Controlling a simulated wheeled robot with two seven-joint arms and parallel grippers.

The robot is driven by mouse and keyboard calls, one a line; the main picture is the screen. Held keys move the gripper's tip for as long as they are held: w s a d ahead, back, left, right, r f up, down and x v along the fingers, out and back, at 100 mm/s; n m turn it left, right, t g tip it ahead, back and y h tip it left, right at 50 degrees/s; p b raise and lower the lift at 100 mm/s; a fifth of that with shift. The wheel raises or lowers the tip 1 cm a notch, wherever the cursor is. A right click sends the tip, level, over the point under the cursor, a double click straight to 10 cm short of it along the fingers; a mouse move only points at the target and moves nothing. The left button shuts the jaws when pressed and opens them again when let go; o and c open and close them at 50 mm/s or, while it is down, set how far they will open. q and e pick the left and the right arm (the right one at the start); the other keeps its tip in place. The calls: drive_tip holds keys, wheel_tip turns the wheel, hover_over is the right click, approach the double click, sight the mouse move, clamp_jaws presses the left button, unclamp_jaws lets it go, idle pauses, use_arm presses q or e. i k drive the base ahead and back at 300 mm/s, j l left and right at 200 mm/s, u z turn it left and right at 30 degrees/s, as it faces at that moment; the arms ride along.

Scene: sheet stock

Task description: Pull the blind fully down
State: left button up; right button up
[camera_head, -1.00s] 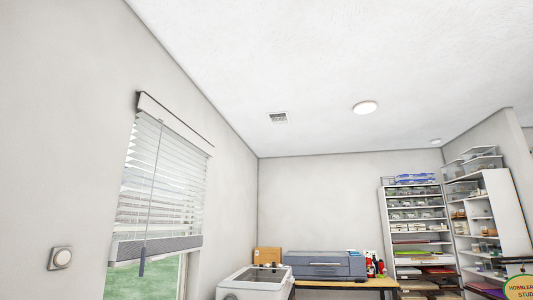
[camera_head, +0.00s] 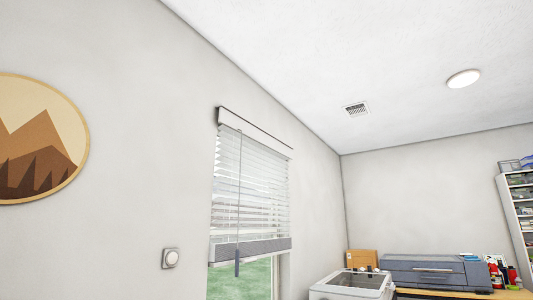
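The blind (camera_head: 251,190) hangs in the window on the left wall, with white slats below a white head rail. Its grey bottom rail (camera_head: 262,248) is level, and below it a strip of window (camera_head: 240,279) shows green grass outside. A thin cord hangs down the left part of the blind and ends in a grey pull handle (camera_head: 237,263) just below the bottom rail. Neither of my grippers is in view, and nothing touches the blind or the cord.
A round wall dial (camera_head: 170,258) is left of the window. A white machine (camera_head: 352,286) stands at the right of the window. Beyond it a grey printer (camera_head: 435,272) sits on a wooden table. A shelf (camera_head: 518,210) stands at the right edge. A round mountain picture (camera_head: 38,140) hangs at left.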

sight(258, 158)
drive_tip(key=i+l+z, duration=0.1)
drive_tip(key=i+l, duration=0.3)
drive_tip(key=l, duration=0.2)
drive_tip(key=i+l, duration=0.45)
drive_tip(key=l+z, duration=0.05)
drive_tip(key=l, duration=0.1)
